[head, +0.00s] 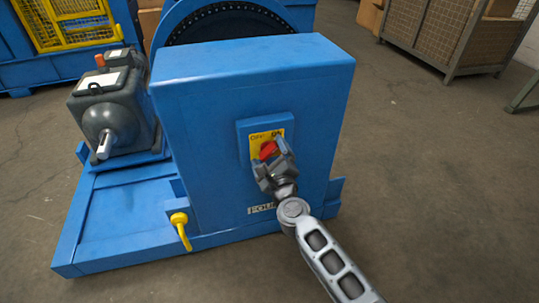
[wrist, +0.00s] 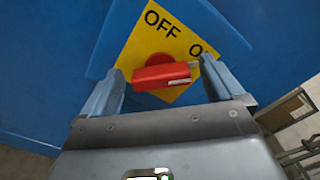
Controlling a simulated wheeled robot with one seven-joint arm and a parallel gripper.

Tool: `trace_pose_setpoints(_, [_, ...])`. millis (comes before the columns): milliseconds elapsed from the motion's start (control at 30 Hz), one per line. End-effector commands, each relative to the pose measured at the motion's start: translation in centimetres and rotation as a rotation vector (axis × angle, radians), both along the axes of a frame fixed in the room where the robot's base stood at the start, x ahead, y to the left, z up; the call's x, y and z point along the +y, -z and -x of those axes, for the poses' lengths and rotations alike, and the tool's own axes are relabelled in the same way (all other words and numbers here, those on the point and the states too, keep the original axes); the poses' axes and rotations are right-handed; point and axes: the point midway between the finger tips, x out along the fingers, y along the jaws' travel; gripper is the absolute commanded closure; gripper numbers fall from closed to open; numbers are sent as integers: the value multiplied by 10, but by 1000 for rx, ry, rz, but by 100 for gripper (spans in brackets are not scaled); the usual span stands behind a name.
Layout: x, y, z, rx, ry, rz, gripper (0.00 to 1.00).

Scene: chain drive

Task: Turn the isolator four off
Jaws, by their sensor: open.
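The isolator is a red rotary handle (head: 268,149) on a yellow plate (head: 259,139) marked OFF at the left and ON at the right. The plate sits on the front of a blue cabinet (head: 200,145). A partly hidden label (head: 261,208) below it appears to read FOUR. My gripper (head: 275,164) is at the handle and covers part of it. In the wrist view, the red handle (wrist: 161,75) lies between the two spread fingers of my gripper (wrist: 160,82), its right end close to the right finger. Which mark the handle points to is unclear.
A grey motor (head: 107,115) with a bare shaft stands left of the cabinet on the blue base (head: 120,225). A yellow hook-shaped handle (head: 180,228) sticks out at the cabinet's lower left. A mesh cage (head: 435,35) stands at the back right. Floor (head: 440,170) at the right is clear.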

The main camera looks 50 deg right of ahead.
Motion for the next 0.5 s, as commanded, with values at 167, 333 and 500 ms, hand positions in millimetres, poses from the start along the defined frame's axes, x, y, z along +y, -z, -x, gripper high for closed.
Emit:
trace_pose_setpoints(167, [0, 0, 0, 0, 0, 0, 13])
trace_pose_setpoints(333, [0, 0, 0, 0, 0, 0, 29])
trace_pose_setpoints(500, [0, 0, 0, 0, 0, 0, 46])
